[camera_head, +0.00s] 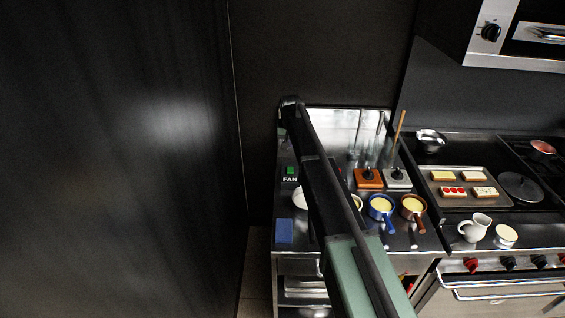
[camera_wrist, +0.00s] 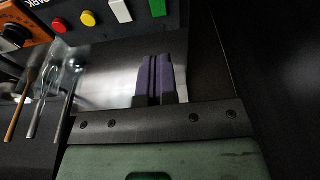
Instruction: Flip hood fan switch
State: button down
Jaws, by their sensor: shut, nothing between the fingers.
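The fan switch (camera_head: 291,171) is a small green rocker above a white FAN label, at the left of the steel counter in the head view. A green rocker at the top of the wrist view (camera_wrist: 157,7) looks like the same switch. My gripper (camera_wrist: 155,62) is shut and empty, its purple fingers pressed together. In the wrist view the fingertips are below the green rocker in the picture and apart from it. In the head view my arm crosses the counter just right of the switch, and my fingers cannot be made out.
A white rocker (camera_wrist: 120,11), a yellow button (camera_wrist: 88,18) and a red button (camera_wrist: 57,26) sit in a row beside the green rocker. Blue pot (camera_head: 381,208) and brown pot (camera_head: 412,207) stand right of my arm. A dark wall (camera_head: 120,160) closes the left side.

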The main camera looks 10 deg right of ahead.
jog(key=b, duration=1.1)
send_over(290, 171)
jog(key=x, duration=0.3)
jog(key=s+x, duration=0.1)
jog(key=x, duration=0.3)
jog(key=s+x, duration=0.1)
jog(key=x, duration=0.3)
jog(key=shift+a+f, duration=0.1)
jog(key=shift+f, duration=0.1)
jog(key=f+b, duration=0.1)
jog(key=s+f+b, duration=0.1)
jog(key=b, duration=0.1)
jog(key=shift+a+f, duration=0.1)
jog(key=shift+f, duration=0.2)
jog(key=shift+r, duration=0.1)
